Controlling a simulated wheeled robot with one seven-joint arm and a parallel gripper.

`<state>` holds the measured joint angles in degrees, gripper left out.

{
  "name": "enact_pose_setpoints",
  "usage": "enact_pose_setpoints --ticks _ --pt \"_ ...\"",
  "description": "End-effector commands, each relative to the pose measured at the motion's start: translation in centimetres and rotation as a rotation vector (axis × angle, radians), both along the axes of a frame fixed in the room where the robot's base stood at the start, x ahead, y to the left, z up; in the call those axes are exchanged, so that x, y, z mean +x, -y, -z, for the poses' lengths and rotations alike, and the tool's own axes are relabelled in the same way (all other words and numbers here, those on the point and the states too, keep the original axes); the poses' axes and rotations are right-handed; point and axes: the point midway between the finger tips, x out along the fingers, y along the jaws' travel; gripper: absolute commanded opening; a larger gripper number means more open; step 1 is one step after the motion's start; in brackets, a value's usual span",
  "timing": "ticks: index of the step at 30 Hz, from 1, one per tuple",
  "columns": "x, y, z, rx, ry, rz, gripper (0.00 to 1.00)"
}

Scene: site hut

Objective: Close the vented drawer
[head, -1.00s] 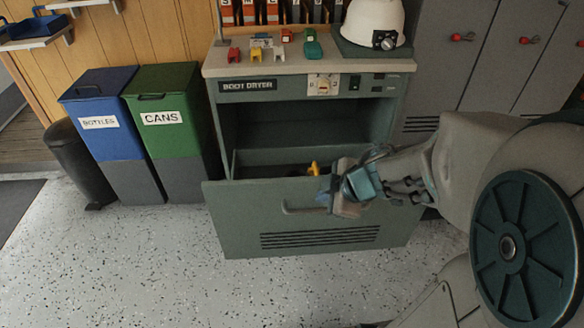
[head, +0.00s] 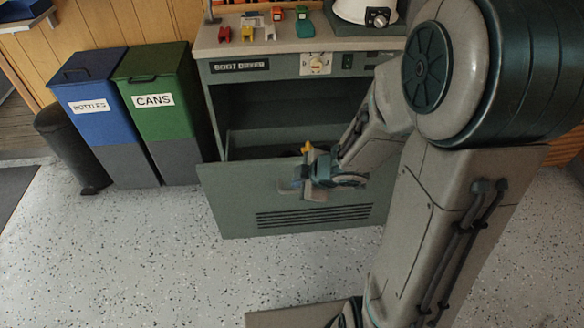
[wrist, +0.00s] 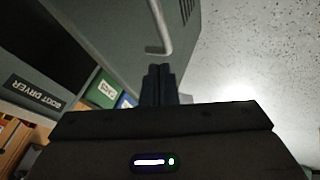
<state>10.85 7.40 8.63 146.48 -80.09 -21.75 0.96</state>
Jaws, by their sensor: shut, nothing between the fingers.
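The vented drawer (head: 225,205) is the grey-green lower drawer of the boot dryer cabinet (head: 220,105), with dark slots low on its front. It stands pulled out, with its inside partly visible from above. My gripper (head: 296,185) is at the drawer front, near its handle, which it mostly hides in the head view. In the wrist view the handle (wrist: 165,40) shows just beyond my gripper (wrist: 159,70), whose fingers are together and empty. I cannot tell whether the fingertips touch the drawer. A small yellow thing (head: 306,148) shows at the drawer's top edge, partly hidden.
A blue bottles bin (head: 90,100) and a green cans bin (head: 155,95) stand left of the cabinet, with a black bin (head: 70,150) beside them. A white helmet (head: 352,10) and small coloured items sit on top. The speckled floor in front is clear.

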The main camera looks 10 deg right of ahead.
Motion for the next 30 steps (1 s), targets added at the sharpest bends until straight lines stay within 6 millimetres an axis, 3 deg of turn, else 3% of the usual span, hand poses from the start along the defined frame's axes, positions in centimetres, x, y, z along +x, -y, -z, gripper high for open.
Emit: enact_pose_setpoints --ticks 8,12,16,27,28,30 --pt "1.0 -0.8 1.7 -0.002 -0.003 0.0 0.0" --pt "3.3 -0.6 1.6 -0.003 0.0 0.0 0.0" --pt "4.4 -0.6 1.6 -0.002 -0.001 0.0 0.0" --pt "5.0 -0.6 1.6 -0.002 0.001 0.0 0.0" --pt "4.9 -1.7 1.7 -0.001 0.0 -0.005 0.0" --pt "5.0 -1.0 1.6 -0.001 0.0 0.0 0.0"
